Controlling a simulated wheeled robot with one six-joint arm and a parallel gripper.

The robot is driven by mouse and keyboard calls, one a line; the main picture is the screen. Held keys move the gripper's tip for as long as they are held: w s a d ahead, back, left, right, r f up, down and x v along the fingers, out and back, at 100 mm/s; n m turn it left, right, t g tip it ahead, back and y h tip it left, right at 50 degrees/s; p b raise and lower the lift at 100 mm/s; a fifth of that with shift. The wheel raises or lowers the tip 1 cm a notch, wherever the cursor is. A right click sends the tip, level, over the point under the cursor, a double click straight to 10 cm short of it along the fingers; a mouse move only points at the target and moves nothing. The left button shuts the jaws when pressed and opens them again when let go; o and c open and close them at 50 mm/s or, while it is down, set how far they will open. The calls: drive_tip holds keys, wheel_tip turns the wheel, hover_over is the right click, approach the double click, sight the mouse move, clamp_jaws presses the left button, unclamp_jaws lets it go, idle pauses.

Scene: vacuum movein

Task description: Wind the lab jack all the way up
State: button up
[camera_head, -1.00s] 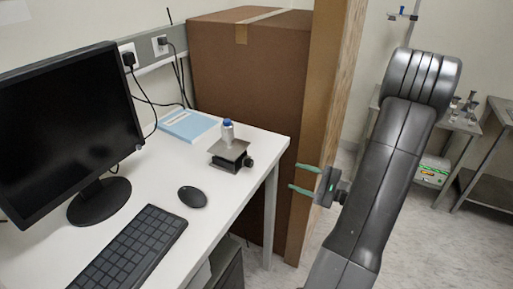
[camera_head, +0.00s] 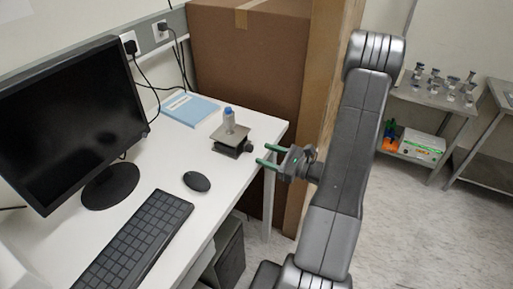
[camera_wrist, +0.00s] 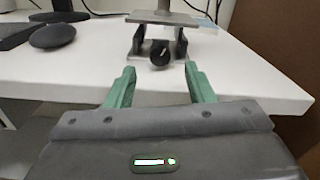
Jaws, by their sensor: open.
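The lab jack (camera_head: 229,140) stands low on the white desk near its right edge, with a small blue-capped bottle (camera_head: 229,121) upright on its top plate. Its dark round knob (camera_head: 249,146) faces right, towards my gripper. My gripper (camera_head: 264,155) is open and empty, with two green fingers pointing left at the knob from just off the desk edge. In the wrist view, the jack's knob (camera_wrist: 160,54) is ahead, roughly midway between the fingertips (camera_wrist: 160,72) and a little beyond them. The bottle's top is cut off there.
The desk (camera_head: 150,165) also holds a mouse (camera_head: 197,181), a keyboard (camera_head: 133,240), a monitor (camera_head: 70,125) and a blue folder (camera_head: 190,109). A large cardboard box (camera_head: 250,60) stands behind the desk's right end. The desk front beside the jack is clear.

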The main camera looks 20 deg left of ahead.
sight(252, 149)
drive_tip(key=shift+w+a+p, duration=0.15)
drive_tip(key=shift+a+p, duration=0.25)
drive_tip(key=shift+a, duration=1.8)
drive_tip(key=c, duration=1)
